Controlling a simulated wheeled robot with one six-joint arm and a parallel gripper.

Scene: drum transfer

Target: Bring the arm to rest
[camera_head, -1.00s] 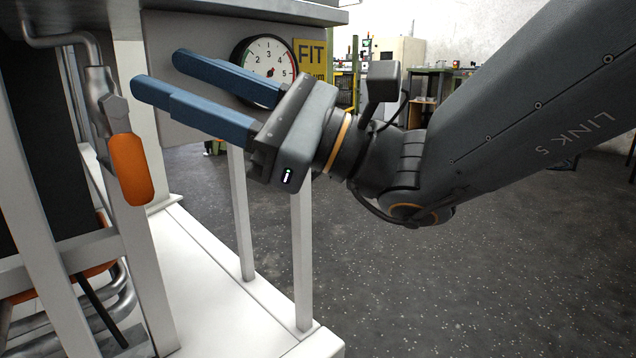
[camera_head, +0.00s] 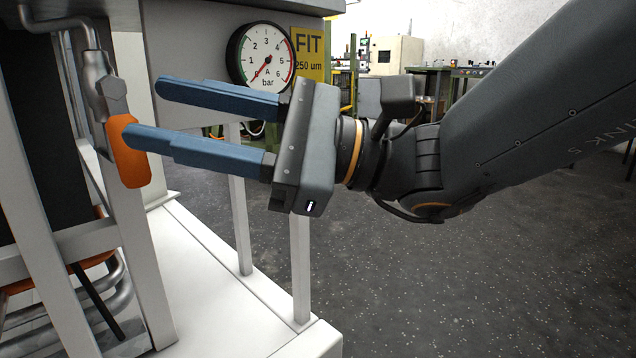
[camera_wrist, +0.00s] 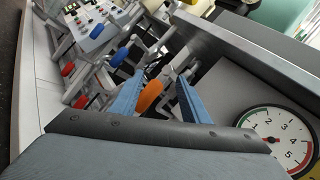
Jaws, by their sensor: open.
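My gripper (camera_head: 140,114) is open, with two blue fingers pointing left in the head view. The gap between the fingers is empty. The lower fingertip overlaps the orange valve handle (camera_head: 133,165) in the picture; whether they touch I cannot tell. In the wrist view the orange handle (camera_wrist: 149,97) shows between the two blue fingers (camera_wrist: 158,96), beyond them. My arm reaches in from the right.
A pressure gauge (camera_head: 262,57) and a yellow FIT sign (camera_head: 309,55) are on the grey panel behind my gripper. White frame posts and a white base ledge (camera_head: 215,275) stand at left. The floor (camera_head: 450,275) at right is clear. A control box (camera_wrist: 96,29) shows in the wrist view.

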